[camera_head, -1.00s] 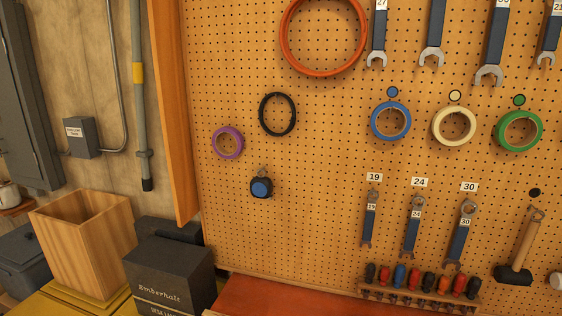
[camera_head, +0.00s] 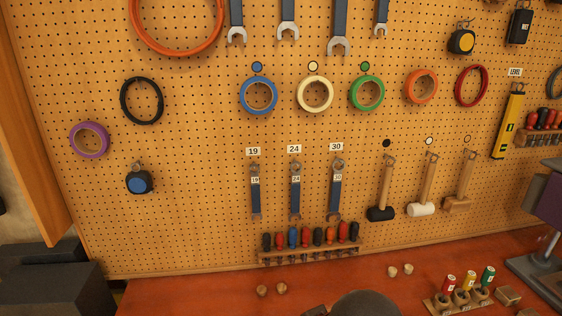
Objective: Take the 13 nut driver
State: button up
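I cannot pick out a driver marked 13. A wooden rack (camera_head: 310,258) low on the pegboard holds several drivers with black, red, blue and orange handles; no numbers are readable on them. On the bench at the lower right, a small wooden block (camera_head: 436,305) holds three upright pieces with red (camera_head: 449,284), yellow (camera_head: 468,280) and green (camera_head: 488,276) tops; their pale labels are too small to read. My gripper is not in view.
The pegboard (camera_head: 215,215) carries wrenches marked 19, 24 and 30, mallets, tape rolls and a yellow level (camera_head: 508,122). The red bench top (camera_head: 200,293) has small knobs (camera_head: 262,290) on it. A grey stand (camera_head: 545,262) stands at the right edge.

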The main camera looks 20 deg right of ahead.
aim_at(468, 281)
jog(key=z, duration=2.1)
jog(key=i+l+u, duration=0.3)
jog(key=l, duration=0.35)
jog(key=i+l+u, duration=0.2)
jog(key=l, duration=0.2)
jog(key=i+l+u, duration=0.15)
jog(key=l, duration=0.25)
jog(key=i+l+u, duration=0.15)
jog(key=l, duration=0.25)
